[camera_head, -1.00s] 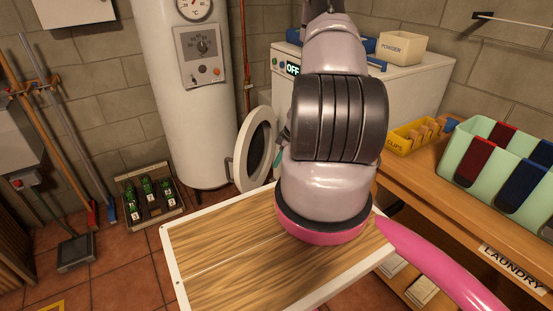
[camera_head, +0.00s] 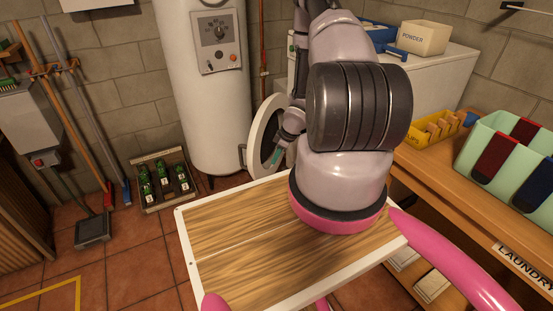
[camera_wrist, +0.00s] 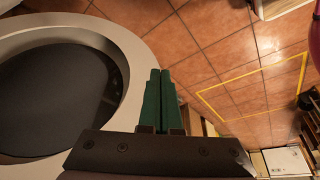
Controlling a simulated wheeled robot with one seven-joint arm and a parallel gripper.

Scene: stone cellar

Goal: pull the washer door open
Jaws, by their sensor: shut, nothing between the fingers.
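The washer (camera_head: 435,85) is the white box at the back right, mostly behind my arm. Its round door (camera_head: 256,133), a white ring with dark glass, stands swung out from the washer's front, with a handle (camera_head: 243,158) on its left edge. My gripper (camera_head: 277,157) is at the right of the door, by the face turned towards the washer. In the wrist view the green fingers (camera_wrist: 160,98) are together and empty, just right of the door's white rim (camera_wrist: 135,55). I cannot tell whether they touch it. My arm hides the washer's opening.
A white boiler (camera_head: 205,110) stands behind the door. A crate of green bottles (camera_head: 163,182) and brooms (camera_head: 85,120) are at the left. A wooden bench (camera_head: 435,185) with a clips box (camera_head: 430,130) and a mint bin (camera_head: 500,150) is at the right. Tiled floor at the left is partly clear.

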